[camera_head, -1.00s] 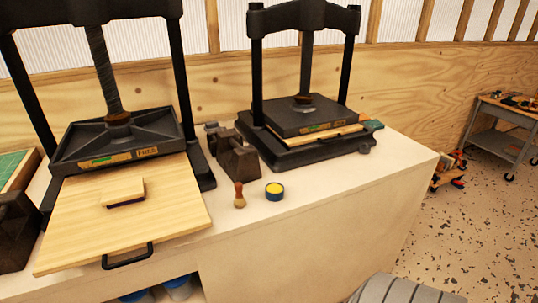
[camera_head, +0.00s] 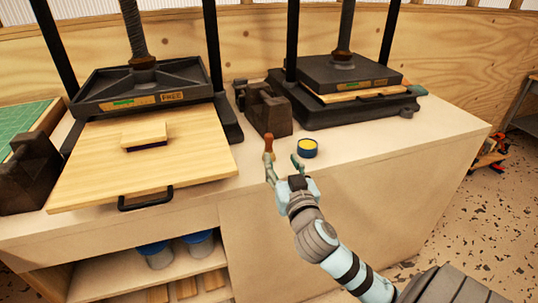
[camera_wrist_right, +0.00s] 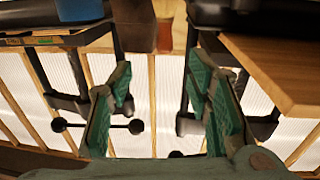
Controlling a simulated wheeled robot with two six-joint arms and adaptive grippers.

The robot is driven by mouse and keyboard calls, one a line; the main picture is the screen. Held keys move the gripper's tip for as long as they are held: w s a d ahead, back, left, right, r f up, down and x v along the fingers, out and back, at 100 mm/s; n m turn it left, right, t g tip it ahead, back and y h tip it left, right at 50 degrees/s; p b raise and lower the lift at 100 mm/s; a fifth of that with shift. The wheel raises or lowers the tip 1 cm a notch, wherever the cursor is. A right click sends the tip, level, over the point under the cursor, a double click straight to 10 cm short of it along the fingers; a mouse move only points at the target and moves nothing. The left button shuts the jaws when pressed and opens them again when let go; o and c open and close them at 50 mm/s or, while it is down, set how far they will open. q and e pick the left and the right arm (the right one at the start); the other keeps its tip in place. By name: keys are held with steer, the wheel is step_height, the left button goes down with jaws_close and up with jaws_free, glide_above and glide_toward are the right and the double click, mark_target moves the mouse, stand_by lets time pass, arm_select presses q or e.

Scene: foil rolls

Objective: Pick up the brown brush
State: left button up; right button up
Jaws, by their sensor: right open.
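The brown brush (camera_head: 268,144) stands upright on the pale bench top, near its front edge. Its reddish-brown handle shows; its lower part is hidden behind a finger of my right gripper. My right gripper (camera_head: 284,168) is open and empty, in front of the brush and a little to its right, with the left finger overlapping it in the picture. I cannot tell whether they touch. In the right wrist view the open green fingers (camera_wrist_right: 165,105) have nothing between them. My left gripper is not in view.
A blue tin with a yellow top (camera_head: 307,148) sits just right of the brush. A dark metal block (camera_head: 268,112) stands behind it. A wooden board (camera_head: 90,178) with a block (camera_head: 144,135) lies left, under a press (camera_head: 140,85). Another press (camera_head: 345,75) stands behind right.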

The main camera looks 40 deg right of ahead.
mark_target(270, 143)
steer(key=x, duration=0.6)
steer(key=shift+w+f, duration=0.2)
steer(key=x, duration=0.1)
steer(key=b+x, duration=0.1)
steer(key=x, duration=0.3)
steer(key=shift+w+a+f, duration=0.15)
steer(key=shift+w+f, duration=0.15)
steer(key=shift+w, duration=0.05)
steer(key=shift+s+r, duration=0.1)
steer(key=shift+s, duration=0.05)
jaws_close()
steer(key=shift+r, duration=0.1)
step_height(270, 143, up, 20)
steer(key=p, duration=0.5)
steer(key=shift+p, duration=0.4)
